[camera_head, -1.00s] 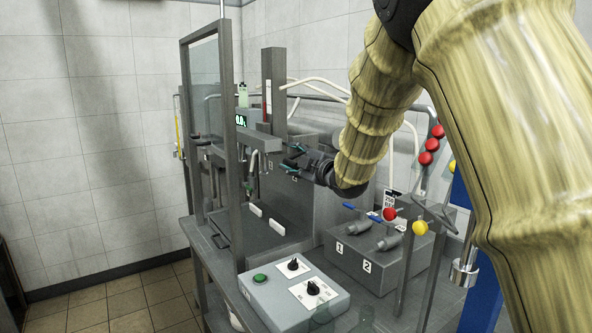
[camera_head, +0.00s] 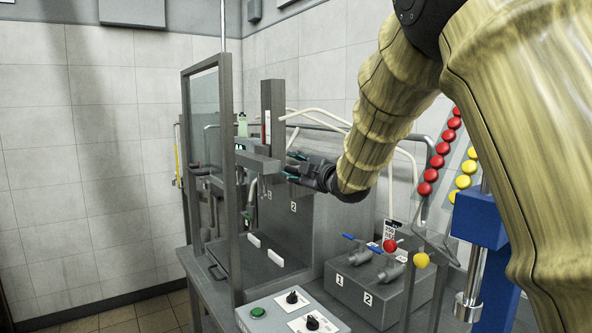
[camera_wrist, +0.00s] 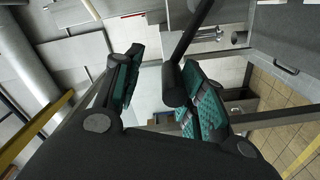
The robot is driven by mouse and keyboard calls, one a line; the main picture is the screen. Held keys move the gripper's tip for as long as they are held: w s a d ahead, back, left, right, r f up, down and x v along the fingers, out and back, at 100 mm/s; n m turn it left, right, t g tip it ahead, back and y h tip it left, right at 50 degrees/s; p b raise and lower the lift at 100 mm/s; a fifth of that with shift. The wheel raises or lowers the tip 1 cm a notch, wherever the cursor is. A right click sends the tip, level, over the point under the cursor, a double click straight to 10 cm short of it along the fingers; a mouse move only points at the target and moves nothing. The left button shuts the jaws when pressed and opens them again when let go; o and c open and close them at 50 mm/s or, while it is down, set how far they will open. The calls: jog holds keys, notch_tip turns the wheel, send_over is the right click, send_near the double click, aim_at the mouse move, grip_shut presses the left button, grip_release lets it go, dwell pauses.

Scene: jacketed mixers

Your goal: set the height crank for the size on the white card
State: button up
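My gripper (camera_head: 288,163) is beside the grey mixer column (camera_head: 273,112), with its teal-padded fingers pointing left. In the wrist view my gripper (camera_wrist: 160,62) is open. A dark bar ending in a short round handle, which looks like the height crank (camera_wrist: 190,50), reaches between the fingers. It lies close to the right-hand finger; I cannot tell whether they touch. The crank cannot be made out in the head view. A small white card (camera_head: 391,230) with dark print stands behind the valve block; its print is too small to read surely.
A control box (camera_head: 273,303) has a green button and two black knobs. A framed clear guard (camera_head: 205,105) stands left of the column. Red and yellow balls hang at right.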

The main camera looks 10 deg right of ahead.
jog(key=shift+s+d+r, duration=0.15)
jog(key=shift+s+r, duration=0.05)
jog(key=shift+s, duration=0.5)
jog(key=shift+s+d+f+b, duration=0.15)
jog(key=shift+s+d+b, duration=0.15)
jog(key=shift+s+d, duration=0.15)
jog(key=b+v, duration=0.1)
jog(key=v, duration=0.8)
jog(key=shift+s+d+b, duration=0.2)
jog(key=shift+s+b, duration=0.1)
jog(key=shift+s, duration=0.1)
